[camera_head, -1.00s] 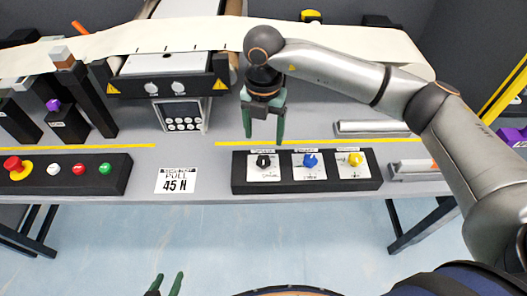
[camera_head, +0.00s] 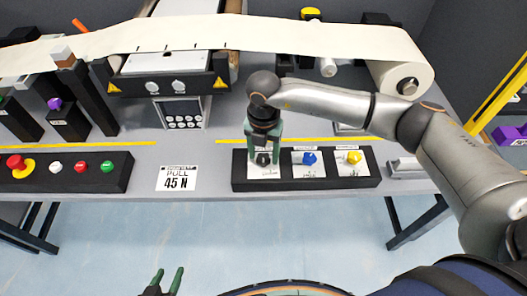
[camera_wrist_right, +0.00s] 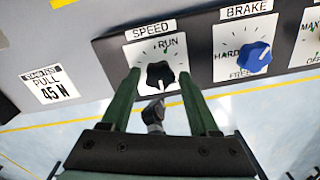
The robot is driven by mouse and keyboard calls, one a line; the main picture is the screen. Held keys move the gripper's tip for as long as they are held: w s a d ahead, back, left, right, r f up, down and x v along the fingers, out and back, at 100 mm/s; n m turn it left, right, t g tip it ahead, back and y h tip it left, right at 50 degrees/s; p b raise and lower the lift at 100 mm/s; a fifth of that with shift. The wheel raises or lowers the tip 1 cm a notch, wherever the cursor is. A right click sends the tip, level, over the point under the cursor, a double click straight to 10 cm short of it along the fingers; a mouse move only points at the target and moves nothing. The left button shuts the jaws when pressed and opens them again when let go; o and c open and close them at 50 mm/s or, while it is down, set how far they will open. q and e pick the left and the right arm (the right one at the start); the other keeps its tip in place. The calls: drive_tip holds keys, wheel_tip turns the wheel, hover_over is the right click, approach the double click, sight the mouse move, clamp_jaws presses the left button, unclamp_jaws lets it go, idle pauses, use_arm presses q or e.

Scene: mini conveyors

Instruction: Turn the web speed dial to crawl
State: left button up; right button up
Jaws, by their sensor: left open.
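The black speed dial (camera_head: 263,159) is the left one of three dials on a black control box (camera_head: 284,183). In the right wrist view the dial (camera_wrist_right: 160,75) sits under a SPEED label (camera_wrist_right: 151,31), with RUN printed above it. Where its pointer aims is hard to tell, and I cannot read a crawl mark. My right gripper (camera_head: 264,160) is open and points down, one finger on each side of the dial. In the wrist view its fingers (camera_wrist_right: 160,73) show small gaps to the dial. My left gripper (camera_head: 171,270) is open and empty at the bottom edge, away from the table.
The blue brake dial (camera_head: 309,158) and a yellow dial (camera_head: 354,157) sit right of the speed dial. A button box (camera_head: 65,184) with a red stop knob is at left. A "PULL 45 N" card (camera_head: 177,179) lies between the boxes. The paper web (camera_head: 280,33) runs behind.

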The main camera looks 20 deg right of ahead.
clamp_jaws()
idle(0.5)
drive_tip(key=n+b, duration=0.3)
drive_tip(key=shift+f+n, duration=0.15)
drive_tip(key=shift+n, duration=0.25)
drive_tip(key=n+b, duration=0.3)
drive_tip(key=n, duration=0.1)
drive_tip(key=shift+n, duration=0.4)
drive_tip(key=shift+r, duration=0.2)
drive_tip(key=shift+o, duration=1.4)
unclamp_jaws()
